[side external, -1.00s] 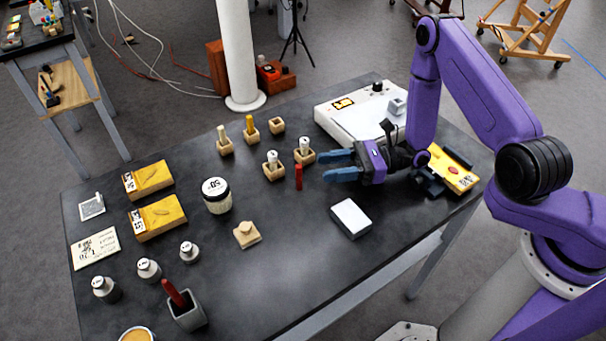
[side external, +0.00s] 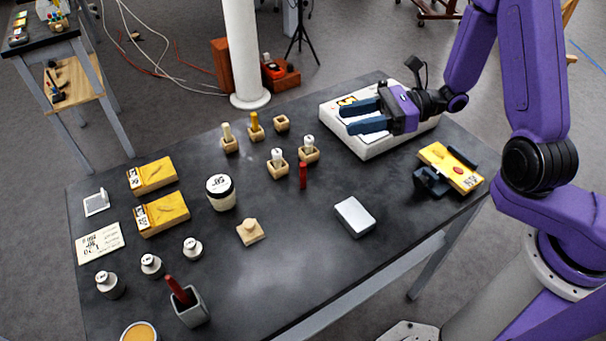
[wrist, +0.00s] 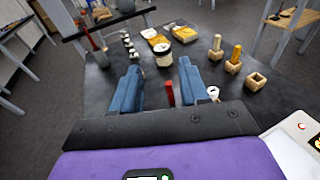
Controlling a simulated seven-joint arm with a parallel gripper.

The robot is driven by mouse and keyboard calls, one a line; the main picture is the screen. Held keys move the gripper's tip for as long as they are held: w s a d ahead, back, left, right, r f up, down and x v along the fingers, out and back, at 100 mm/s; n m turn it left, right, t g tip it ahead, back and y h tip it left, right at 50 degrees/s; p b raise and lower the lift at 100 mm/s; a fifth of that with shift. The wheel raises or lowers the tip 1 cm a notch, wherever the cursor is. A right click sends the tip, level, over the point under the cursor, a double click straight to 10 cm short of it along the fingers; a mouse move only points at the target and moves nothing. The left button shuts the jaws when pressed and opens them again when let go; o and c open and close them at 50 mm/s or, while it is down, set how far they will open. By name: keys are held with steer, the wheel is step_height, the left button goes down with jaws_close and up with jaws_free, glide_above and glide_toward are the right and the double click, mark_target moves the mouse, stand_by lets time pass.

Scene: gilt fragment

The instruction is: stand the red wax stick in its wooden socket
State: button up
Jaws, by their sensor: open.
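A red wax stick (side external: 303,175) is on the dark table just in front of the wooden blocks; it looks upright, but I cannot be sure. It also shows in the wrist view (wrist: 170,93), between my fingers in the picture but beyond them. An empty wooden socket (side external: 281,123) sits at the back of the block group, also in the wrist view (wrist: 256,81). My gripper (side external: 346,117) is open and empty, raised near the white device, to the right of and behind the stick. Its two blue fingers show apart in the wrist view (wrist: 160,75).
Wooden blocks (side external: 229,146) hold yellow and pale sticks; two more (side external: 277,173) hold white-topped pieces. A white device (side external: 360,143) lies below my gripper. A grey cup (side external: 192,310) holds another red stick (side external: 177,290). A silver box (side external: 354,216) lies right of centre. The front middle is clear.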

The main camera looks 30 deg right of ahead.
steer(key=s+d+h, duration=0.2)
steer(key=d+h, duration=0.1)
steer(key=d, duration=0.2)
glide_toward(303, 164)
steer(key=shift+g, duration=0.4)
steer(key=w+a+f, duration=0.1)
steer(key=a, duration=0.1)
steer(key=w+a+f, duration=0.1)
steer(key=f, duration=0.1)
steer(key=shift+a, duration=0.35)
steer(key=shift+r+x, duration=0.15)
steer(key=shift+x, duration=1.2)
steer(key=shift+r+x, duration=0.1)
steer(key=shift+x, duration=1.25)
jaws_close()
